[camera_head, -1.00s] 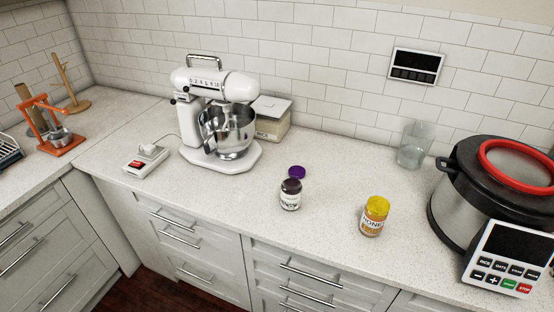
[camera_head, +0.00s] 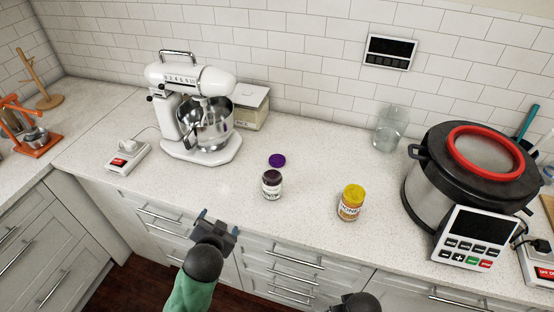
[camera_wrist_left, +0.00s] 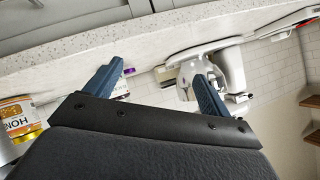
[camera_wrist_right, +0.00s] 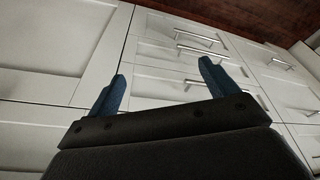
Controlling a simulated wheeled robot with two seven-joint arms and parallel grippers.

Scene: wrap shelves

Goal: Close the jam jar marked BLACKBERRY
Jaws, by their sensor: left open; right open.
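A small glass jar (camera_head: 272,185) with dark contents and a white label stands upright on the counter; its label is too small to read in the head view. A purple lid (camera_head: 277,160) lies on the counter just behind it, apart from it. In the left wrist view the purple lid (camera_wrist_left: 129,71) shows beside my left finger, which partly hides the jar. My left gripper (camera_head: 218,222) is open and empty at the counter's front edge, left of and in front of the jar. My right gripper (camera_wrist_right: 160,85) is open and empty, facing the cabinet drawers below the counter.
A yellow-lidded honey jar (camera_head: 351,203) stands right of the dark jar. A white stand mixer (camera_head: 200,120) is at the left, a glass (camera_head: 390,130) behind, and a large cooker (camera_head: 470,180) at the right. The counter between mixer and jar is clear.

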